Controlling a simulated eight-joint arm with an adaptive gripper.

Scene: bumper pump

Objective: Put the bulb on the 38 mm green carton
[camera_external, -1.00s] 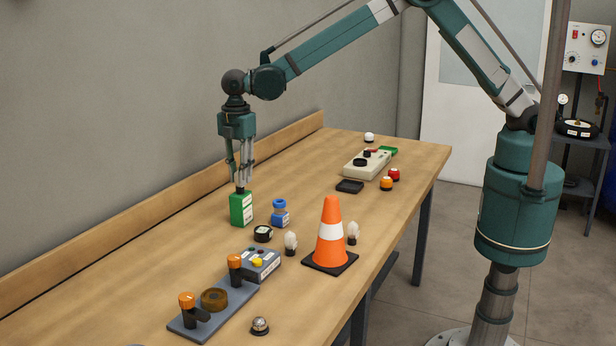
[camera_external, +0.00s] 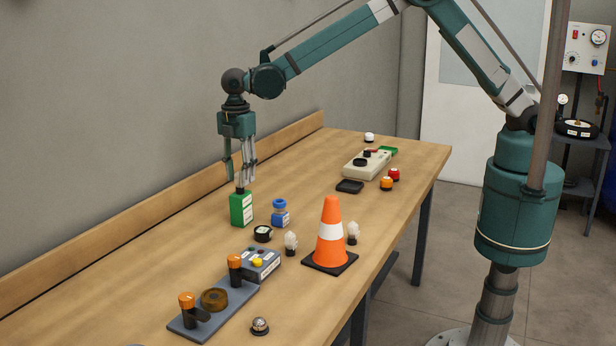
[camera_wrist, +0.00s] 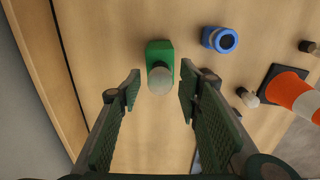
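The green carton (camera_external: 242,210) stands upright on the bench, with a white label on its side; it also shows in the wrist view (camera_wrist: 158,50). A bulb (camera_wrist: 159,81) with a pale rounded glass stands on the carton's top; its dark base (camera_external: 240,189) meets the carton in the external view. My gripper (camera_external: 241,180) is above the carton and open. In the wrist view my gripper (camera_wrist: 158,88) has one finger on each side of the bulb, with a gap at both sides. The fingers partly hide the bulb's glass in the external view.
Close by are a blue jar (camera_external: 280,214), a round black gauge (camera_external: 263,234), two more bulbs (camera_external: 290,243) (camera_external: 352,232) and an orange cone (camera_external: 330,235). A lever panel (camera_external: 213,311) lies toward the front. The bench behind the carton is clear.

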